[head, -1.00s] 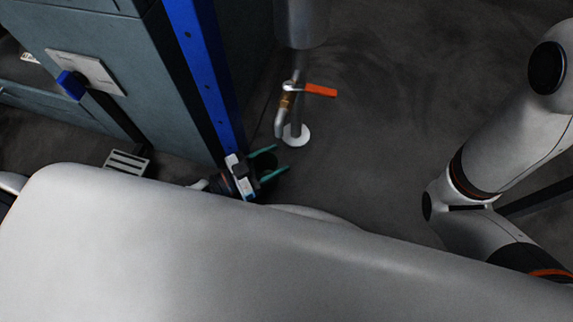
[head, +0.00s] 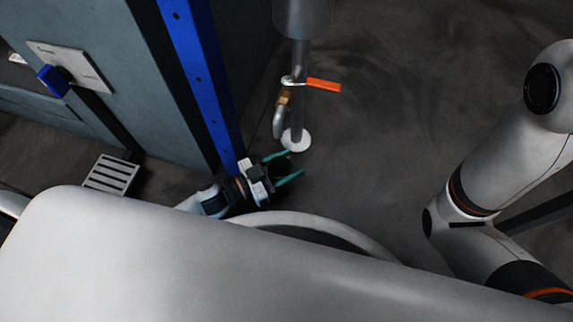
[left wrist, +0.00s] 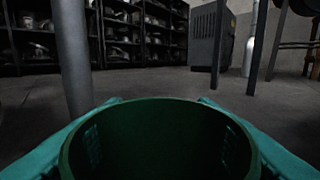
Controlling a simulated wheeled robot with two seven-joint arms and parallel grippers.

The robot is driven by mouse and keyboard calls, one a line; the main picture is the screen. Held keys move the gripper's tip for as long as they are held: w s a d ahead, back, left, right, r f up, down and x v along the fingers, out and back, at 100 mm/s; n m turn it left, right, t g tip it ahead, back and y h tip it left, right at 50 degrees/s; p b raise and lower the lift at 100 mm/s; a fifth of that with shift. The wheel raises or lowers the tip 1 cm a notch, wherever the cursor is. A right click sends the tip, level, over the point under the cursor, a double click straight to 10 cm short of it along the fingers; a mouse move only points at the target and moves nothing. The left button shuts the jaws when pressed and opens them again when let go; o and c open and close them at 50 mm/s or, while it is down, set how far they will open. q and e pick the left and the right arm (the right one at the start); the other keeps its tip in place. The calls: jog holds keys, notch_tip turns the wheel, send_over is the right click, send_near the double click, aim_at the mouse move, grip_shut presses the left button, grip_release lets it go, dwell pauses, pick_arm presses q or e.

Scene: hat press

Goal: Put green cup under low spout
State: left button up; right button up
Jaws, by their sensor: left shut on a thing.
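My left gripper (head: 283,168) is shut on the green cup (head: 280,162), with a teal finger on either side of it. The cup's open rim faces up in the left wrist view (left wrist: 160,107), and the part of its inside that shows is dark. The low spout (head: 279,122) is a bent metal pipe with an orange lever handle (head: 323,86), on a grey standpipe. In the head view the cup is just below the spout's mouth in the picture, apart from it. My right arm is at the right edge; its gripper is out of frame.
The standpipe (head: 299,108) ends in a white round base (head: 296,141) on the floor. A blue post (head: 200,80) and a grey-green cabinet (head: 110,30) stand left of the gripper. A slatted pedal (head: 111,174) is at lower left. Floor to the right is open.

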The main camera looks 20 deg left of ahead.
pick_arm(q)
jog(key=o, duration=1.3)
jog(key=shift+f, duration=0.1)
jog(key=shift+s+a+r, duration=0.15)
jog(key=shift+s+r, duration=0.05)
jog(key=p+v, duration=0.5)
jog(key=v, duration=0.6)
jog(key=shift+s+a+p, duration=0.2)
jog(key=shift+p, duration=0.2)
